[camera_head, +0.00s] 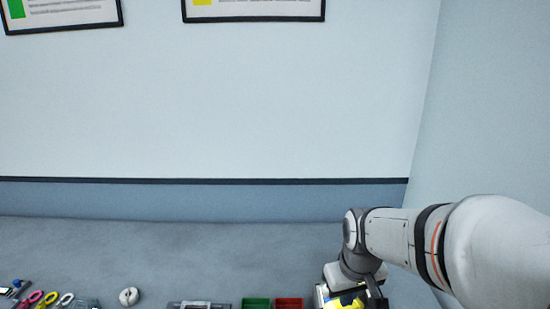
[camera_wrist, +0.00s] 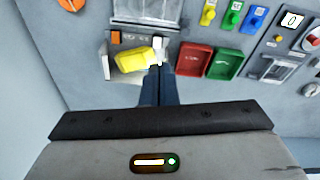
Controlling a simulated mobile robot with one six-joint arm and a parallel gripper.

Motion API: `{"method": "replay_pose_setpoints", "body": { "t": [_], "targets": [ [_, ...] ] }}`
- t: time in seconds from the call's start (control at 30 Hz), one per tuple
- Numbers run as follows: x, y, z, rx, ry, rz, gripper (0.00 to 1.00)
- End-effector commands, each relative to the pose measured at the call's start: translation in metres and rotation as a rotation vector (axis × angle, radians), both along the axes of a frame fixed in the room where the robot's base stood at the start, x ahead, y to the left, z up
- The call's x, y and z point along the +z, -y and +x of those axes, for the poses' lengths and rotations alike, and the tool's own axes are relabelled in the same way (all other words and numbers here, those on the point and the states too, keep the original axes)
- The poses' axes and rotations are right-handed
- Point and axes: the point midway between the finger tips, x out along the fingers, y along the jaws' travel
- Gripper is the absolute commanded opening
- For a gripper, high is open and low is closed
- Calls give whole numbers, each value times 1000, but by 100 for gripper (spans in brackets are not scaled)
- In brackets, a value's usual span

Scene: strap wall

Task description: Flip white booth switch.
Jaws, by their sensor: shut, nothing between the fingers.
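A small white lever-like part (camera_wrist: 157,44), possibly the white booth switch, stands at the tip of my gripper (camera_wrist: 160,70) in the wrist view. It is beside a yellow block (camera_wrist: 134,59) on a grey panel (camera_wrist: 128,38). My gripper's dark fingers are together with nothing between them. The fingertips overlap the lower end of the white part in the picture; I cannot tell whether they touch it. In the head view, the yellow block (camera_head: 347,301) shows at the bottom edge under my wrist, and the fingers are hidden.
Red (camera_wrist: 194,58) and green (camera_wrist: 225,64) trays sit close to the right of the fingers. Yellow, green and blue tags (camera_wrist: 232,15) are beyond them. A grey control panel (camera_wrist: 290,55) stands further right. In the head view, a side wall (camera_head: 480,100) rises near my arm.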

Motion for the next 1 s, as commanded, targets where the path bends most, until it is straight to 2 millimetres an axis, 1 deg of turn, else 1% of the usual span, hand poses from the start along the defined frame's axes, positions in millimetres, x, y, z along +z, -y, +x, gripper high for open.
{"method": "replay_pose_setpoints", "body": {
  "t": [0.03,0.1,0.2,0.3,0.4,0.57,1.0],
  "targets": [
    [10,0,-15,-26,26,5,0],
    [21,0,-34,-69,50,14,0],
    [31,0,-59,-122,81,27,0],
    [37,0,-78,-165,104,38,0],
    [40,0,-90,-192,118,46,0],
    [41,0,-97,-208,124,50,0],
    [40,-1,-96,-206,123,51,0]
  ]
}}
